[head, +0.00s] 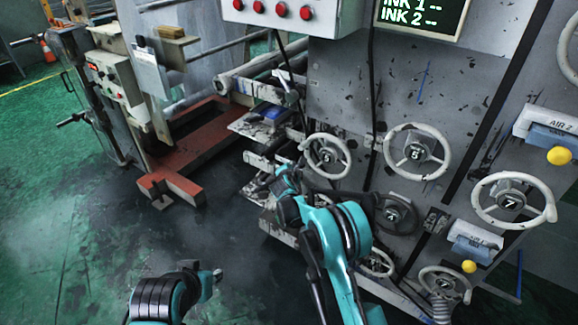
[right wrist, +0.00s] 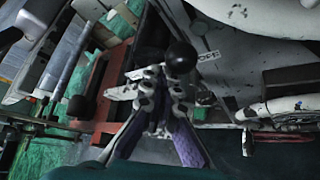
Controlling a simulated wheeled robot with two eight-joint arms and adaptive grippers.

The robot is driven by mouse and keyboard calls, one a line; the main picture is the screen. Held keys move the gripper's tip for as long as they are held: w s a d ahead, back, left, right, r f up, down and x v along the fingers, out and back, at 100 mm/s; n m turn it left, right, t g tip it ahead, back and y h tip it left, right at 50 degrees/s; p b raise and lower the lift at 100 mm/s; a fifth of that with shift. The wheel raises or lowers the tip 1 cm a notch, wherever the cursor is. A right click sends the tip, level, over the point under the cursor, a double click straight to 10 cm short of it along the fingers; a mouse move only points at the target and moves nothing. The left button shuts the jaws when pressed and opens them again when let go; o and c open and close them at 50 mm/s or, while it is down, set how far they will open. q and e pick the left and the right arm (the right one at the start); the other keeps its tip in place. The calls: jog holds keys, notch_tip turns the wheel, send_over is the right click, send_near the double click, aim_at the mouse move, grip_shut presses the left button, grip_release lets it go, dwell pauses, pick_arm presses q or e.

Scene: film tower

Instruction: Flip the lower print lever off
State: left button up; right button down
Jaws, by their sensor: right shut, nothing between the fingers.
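In the right wrist view a round black lever knob (right wrist: 180,57) stands just beyond my right fingertips. A small plate lettered "OFF" (right wrist: 208,56) is beside it on the machine. My right gripper (right wrist: 158,100) is shut and empty, with its fingertips close to the knob; I cannot tell whether they touch. In the head view my right gripper (head: 283,180) is at the machine's left edge, left of the handwheels, and hides the lower lever there. My left gripper (head: 212,281) is low at the bottom of the head view, away from the machine; its jaw opening is unclear.
Handwheel 5 (head: 326,156), handwheel 6 (head: 416,152) and handwheel 7 (head: 510,202) stick out from the grey panel. A red-brown frame (head: 205,130) lies left of my right gripper. The green floor (head: 60,200) at left is open.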

pick_arm(q)
jog(key=shift+a+f, duration=0.1)
jog(key=shift+a, duration=0.05)
pick_arm(e)
jog(key=shift+s+d+f, duration=0.15)
jog(key=shift+s+d, duration=0.1)
jog(key=shift+d, duration=0.35)
